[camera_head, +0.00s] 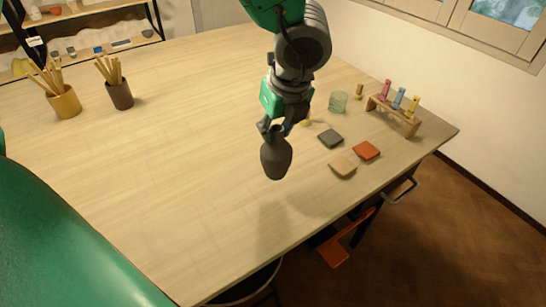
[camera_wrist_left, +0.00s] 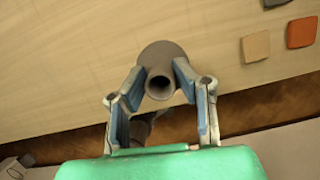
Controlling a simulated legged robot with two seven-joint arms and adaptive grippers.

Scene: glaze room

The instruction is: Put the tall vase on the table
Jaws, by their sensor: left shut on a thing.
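The tall vase (camera_head: 276,157) is dark grey-brown with a narrow neck and a rounded body. My left gripper (camera_head: 273,129) is shut on its neck and holds it roughly upright above the front part of the wooden table (camera_head: 180,150). In the left wrist view, the vase (camera_wrist_left: 160,54) shows its open round mouth between the two fingers of the gripper (camera_wrist_left: 160,85). In the head view, a soft shadow lies on the table below the vase. The vase's base appears clear of the tabletop. My right gripper is not in view.
Tile samples, dark (camera_head: 330,138), orange (camera_head: 366,150) and beige (camera_head: 343,169), lie right of the vase. Two tool cups (camera_head: 65,102) (camera_head: 120,95) stand far left. The table's middle is clear.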

